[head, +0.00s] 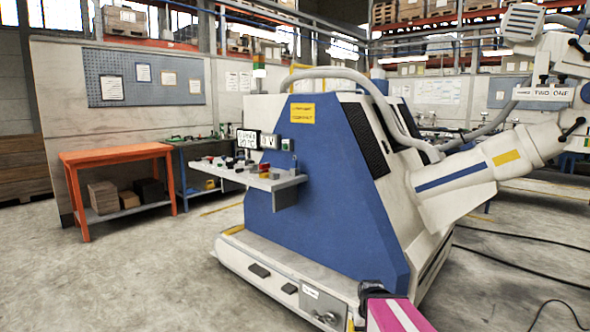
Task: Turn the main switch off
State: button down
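A blue and white machine (318,215) stands in the middle of the head view. Low on its base is a grey metal panel (318,301) with a small white label (310,292) and a round knob-like part (326,318) near the picture's lower edge. This part may be the main switch; its marking and position are too small to read. A magenta block with a white stripe shows at the bottom edge, just right of the panel; it may be part of my arm. I see no gripper fingers, and the block hides the panel's right end.
A control shelf (262,180) with several buttons and a red knob juts from the machine's left side. An orange bench (118,155) stands further left. Open concrete floor (130,275) lies in front left. Black cables (525,263) cross the floor at right.

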aim_at(264, 167)
jog(key=u, duration=0.7)
jog(key=i+j+z, duration=0.1)
jog(key=i+j, duration=0.15)
